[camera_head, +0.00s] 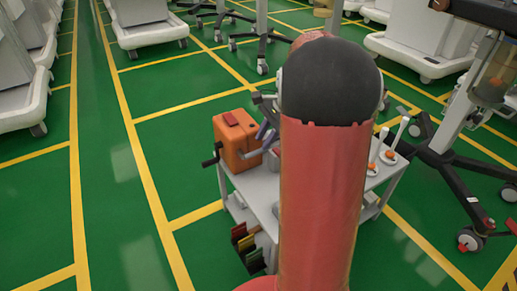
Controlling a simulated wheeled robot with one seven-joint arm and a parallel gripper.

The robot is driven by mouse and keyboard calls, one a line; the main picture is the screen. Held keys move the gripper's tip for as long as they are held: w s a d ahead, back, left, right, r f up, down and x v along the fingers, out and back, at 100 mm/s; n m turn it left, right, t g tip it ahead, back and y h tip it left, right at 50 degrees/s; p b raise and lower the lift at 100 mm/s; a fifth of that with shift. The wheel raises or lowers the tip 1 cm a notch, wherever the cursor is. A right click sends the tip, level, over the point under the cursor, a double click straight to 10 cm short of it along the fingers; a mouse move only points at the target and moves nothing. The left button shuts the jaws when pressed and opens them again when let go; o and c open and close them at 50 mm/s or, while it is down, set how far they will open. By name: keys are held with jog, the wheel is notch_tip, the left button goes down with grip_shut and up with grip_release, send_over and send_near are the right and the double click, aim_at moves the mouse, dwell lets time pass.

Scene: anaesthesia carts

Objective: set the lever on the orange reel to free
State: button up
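An orange box-shaped unit (237,140) stands on the left end of a grey cart (262,188), just left of my red and black arm. It has a red piece on its top and a black crank-like handle (210,159) on its left side. I take it to be the orange reel. A grey rod-like part (266,148) shows at its right side; I cannot tell whether this is the lever or how it is set. My arm covers the middle of the cart. I cannot make out my gripper; it seems hidden behind the arm.
White levers with orange parts (391,152) stand on the cart's right end. Coloured folders (246,246) hang low on its front. A wheeled stand (455,165) is close on the right. White carts (20,85) line the left and back. Green floor at left is clear.

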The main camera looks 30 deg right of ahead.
aim_at(257, 151)
jog(key=shift+b+x, duration=0.3)
jog(key=shift+x, duration=1.55)
grip_shut()
